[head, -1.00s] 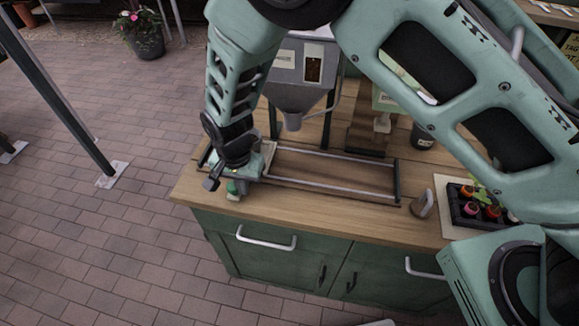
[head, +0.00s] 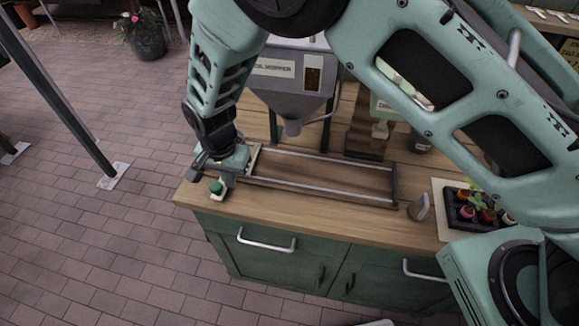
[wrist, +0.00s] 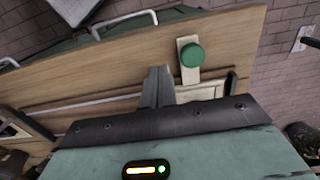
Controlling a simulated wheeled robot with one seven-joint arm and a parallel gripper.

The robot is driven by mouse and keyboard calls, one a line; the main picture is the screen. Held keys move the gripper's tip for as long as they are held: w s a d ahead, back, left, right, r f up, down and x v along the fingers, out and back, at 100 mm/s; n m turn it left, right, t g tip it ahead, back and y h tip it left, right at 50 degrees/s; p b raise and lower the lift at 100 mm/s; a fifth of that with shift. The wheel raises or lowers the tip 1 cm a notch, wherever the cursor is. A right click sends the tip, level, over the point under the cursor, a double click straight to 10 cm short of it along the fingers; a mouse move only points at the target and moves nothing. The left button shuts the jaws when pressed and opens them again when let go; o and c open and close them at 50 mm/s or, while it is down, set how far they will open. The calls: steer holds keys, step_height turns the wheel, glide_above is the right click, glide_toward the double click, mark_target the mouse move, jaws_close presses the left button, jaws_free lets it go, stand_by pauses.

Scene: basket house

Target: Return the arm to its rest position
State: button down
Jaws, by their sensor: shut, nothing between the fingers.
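My gripper (head: 212,170) is above the left end of the wooden counter (head: 300,222), at the left end of the railed tray. Its fingers are shut and empty; the shut fingers also show in the wrist view (wrist: 157,88). A green round button (head: 216,187) on a pale base is at the counter's front left, just beside the fingers. The button is clear of the fingers in the wrist view (wrist: 192,56). My forearm and wrist hide part of the counter's back left.
A grey soil hopper (head: 290,85) stands behind the railed tray (head: 330,178). A small bottle (head: 418,207) and a black seedling tray (head: 462,215) with several small pots are at the right. Green cabinets (head: 290,258) are below. Open brick paving (head: 100,240) lies to the left.

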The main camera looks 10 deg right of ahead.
steer(key=shift+d+r, duration=0.15)
steer(key=shift+r, duration=0.5)
steer(key=s+d+r+n+y+b, duration=0.1)
steer(key=s+d+r+n+b, duration=0.2)
steer(key=r, duration=0.5)
steer(key=s+d+r+n+b, duration=0.1)
steer(key=s+d+r+n, duration=0.3)
steer(key=s+d, duration=0.4)
steer(key=s+d+r+n+b, duration=0.1)
steer(key=s+d+r+n, duration=0.3)
steer(key=s+d, duration=0.5)
steer(key=shift+s+r+n+b, duration=0.3)
steer(key=shift+s+n, duration=0.3)
steer(key=shift+s, duration=0.15)
steer(key=shift+d, duration=0.1)
stand_by(0.4)
